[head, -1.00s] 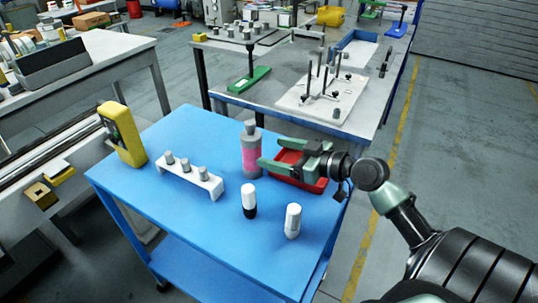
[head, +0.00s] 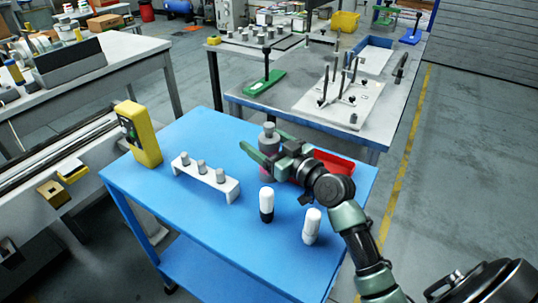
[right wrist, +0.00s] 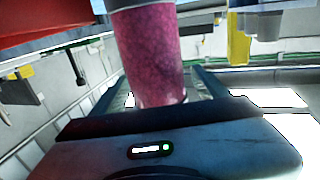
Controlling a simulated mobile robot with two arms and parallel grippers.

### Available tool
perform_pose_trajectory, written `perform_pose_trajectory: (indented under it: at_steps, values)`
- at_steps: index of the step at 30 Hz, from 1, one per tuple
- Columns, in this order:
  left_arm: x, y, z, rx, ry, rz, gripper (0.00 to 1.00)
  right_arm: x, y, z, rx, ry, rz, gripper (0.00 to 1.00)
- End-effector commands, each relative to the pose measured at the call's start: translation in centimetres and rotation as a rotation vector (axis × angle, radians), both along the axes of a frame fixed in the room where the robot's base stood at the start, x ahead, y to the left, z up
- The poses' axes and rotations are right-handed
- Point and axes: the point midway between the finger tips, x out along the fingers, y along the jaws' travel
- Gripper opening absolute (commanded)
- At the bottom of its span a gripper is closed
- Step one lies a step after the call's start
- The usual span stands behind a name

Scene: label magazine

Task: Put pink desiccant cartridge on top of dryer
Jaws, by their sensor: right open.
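The pink desiccant cartridge (head: 268,142), a grey-capped cylinder with a pink middle, stands upright on the blue table (head: 215,235). My right gripper (head: 266,150) is open, with its fingers reaching to either side of the cartridge and hiding part of it. In the right wrist view the clear, pink-filled cartridge (right wrist: 150,55) stands close in front of the gripper body, apparently between the fingers. I cannot pick out the dryer with certainty. My left gripper is not in view.
A red tray (head: 335,163) lies right behind my right gripper. A white rack (head: 205,178) with grey pieces and a yellow device (head: 139,133) stand to the left. The table's front left is clear.

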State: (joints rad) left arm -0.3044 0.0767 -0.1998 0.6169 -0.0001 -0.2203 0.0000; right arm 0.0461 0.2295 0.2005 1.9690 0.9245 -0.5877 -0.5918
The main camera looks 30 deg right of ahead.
Motion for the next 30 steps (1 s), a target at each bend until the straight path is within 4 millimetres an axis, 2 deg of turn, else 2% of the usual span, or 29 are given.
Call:
perform_pose_trajectory:
  at_steps: [7,8,15,16,25,30]
  values:
    - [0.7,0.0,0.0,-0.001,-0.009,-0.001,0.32,0.3,0.1,-0.1,-0.002,0.001,0.000,0.75]
    - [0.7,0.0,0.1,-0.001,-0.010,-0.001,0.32,0.3,0.1,-0.1,-0.002,0.001,0.000,0.72]
    - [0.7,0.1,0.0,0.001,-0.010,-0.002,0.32,0.3,0.1,-0.1,-0.001,0.002,0.000,0.05]
    - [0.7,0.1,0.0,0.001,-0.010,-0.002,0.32,0.3,0.1,-0.1,-0.001,0.002,0.000,0.00]
    - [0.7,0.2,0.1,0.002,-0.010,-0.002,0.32,0.3,0.0,0.3,-0.002,-0.001,0.000,0.00]
    - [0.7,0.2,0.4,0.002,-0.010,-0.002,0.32,0.3,0.0,1.6,-0.003,-0.005,0.001,0.00]
